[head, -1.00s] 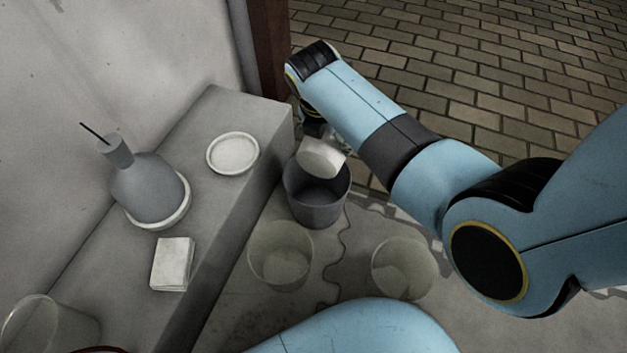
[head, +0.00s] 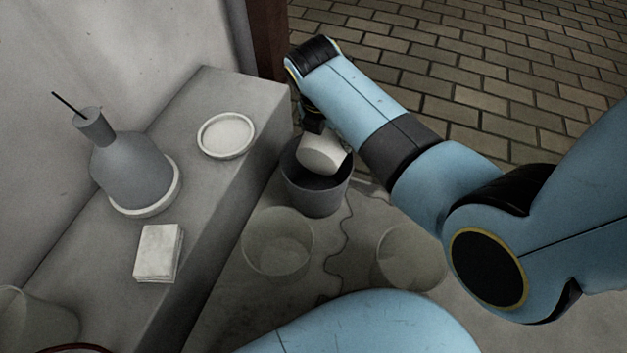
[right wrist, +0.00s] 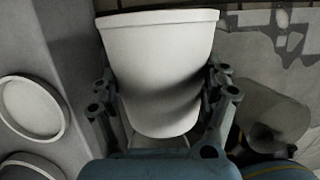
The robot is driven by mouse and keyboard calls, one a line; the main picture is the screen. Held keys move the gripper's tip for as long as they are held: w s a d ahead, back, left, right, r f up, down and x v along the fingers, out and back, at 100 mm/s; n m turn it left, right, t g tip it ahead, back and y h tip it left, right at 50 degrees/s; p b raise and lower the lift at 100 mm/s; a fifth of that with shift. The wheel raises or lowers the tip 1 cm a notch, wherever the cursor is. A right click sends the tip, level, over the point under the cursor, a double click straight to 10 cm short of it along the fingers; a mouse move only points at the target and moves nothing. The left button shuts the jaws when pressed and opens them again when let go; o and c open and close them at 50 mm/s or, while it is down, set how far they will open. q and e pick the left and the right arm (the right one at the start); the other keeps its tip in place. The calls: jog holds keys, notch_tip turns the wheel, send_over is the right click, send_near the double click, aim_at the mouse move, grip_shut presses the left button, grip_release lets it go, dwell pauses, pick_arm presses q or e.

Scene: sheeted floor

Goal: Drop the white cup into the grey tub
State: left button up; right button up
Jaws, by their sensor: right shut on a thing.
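The white cup (head: 322,154) is tilted over the opening of the grey tub (head: 314,196), which stands on the floor beside the ledge. In the right wrist view the cup (right wrist: 158,75) fills the middle, between the fingers. My right gripper (right wrist: 160,98) is shut on the cup, with a finger on either side. Whether the cup's lower end is below the tub's rim I cannot tell. My left gripper is not in view.
Two clear tubs (head: 277,246) (head: 408,258) stand on the floor nearer me. A grey ledge holds a white dish (head: 226,136), a grey flask (head: 131,172) on a white ring, and a pale block (head: 158,253). Another clear container (head: 36,322) is at lower left.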

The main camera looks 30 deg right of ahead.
jog(key=shift+f, duration=0.1)
jog(key=o, duration=1.1)
jog(key=shift+c, duration=0.2)
notch_tip(320, 180, up, 10)
